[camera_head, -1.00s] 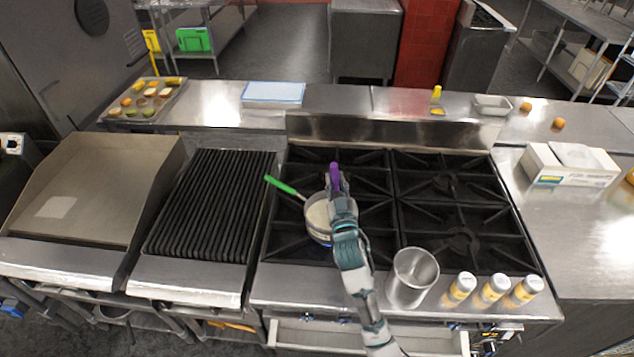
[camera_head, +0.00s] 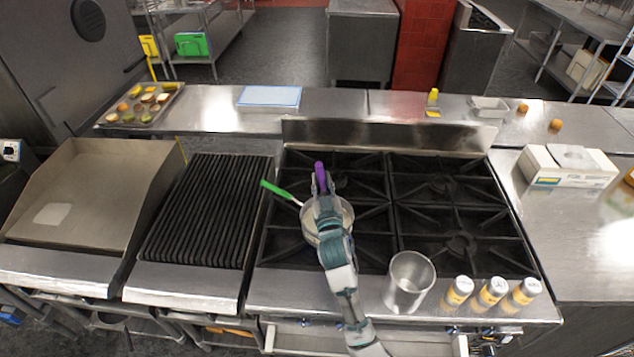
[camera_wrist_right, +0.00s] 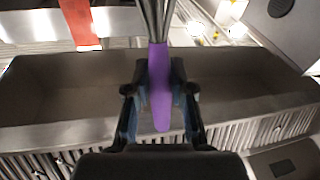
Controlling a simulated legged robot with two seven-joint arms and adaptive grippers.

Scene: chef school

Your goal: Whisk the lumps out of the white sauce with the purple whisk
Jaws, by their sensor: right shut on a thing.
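The purple whisk (camera_head: 320,174) is in my right gripper (camera_head: 322,190), which is over the pot on the stove. In the right wrist view the purple handle (camera_wrist_right: 159,88) lies between the two fingers of my right gripper (camera_wrist_right: 160,100), and the whisk's metal wires (camera_wrist_right: 156,18) run out of the top of the picture. My left gripper is not in view.
A metal canister (camera_head: 408,283) and several yellow-labelled shakers (camera_head: 490,292) stand along the stove's front edge, right of my arm. A ribbed grill (camera_head: 206,210) lies left of the stove. The right burners (camera_head: 450,215) are clear. A food tray (camera_head: 144,105) sits at the back left.

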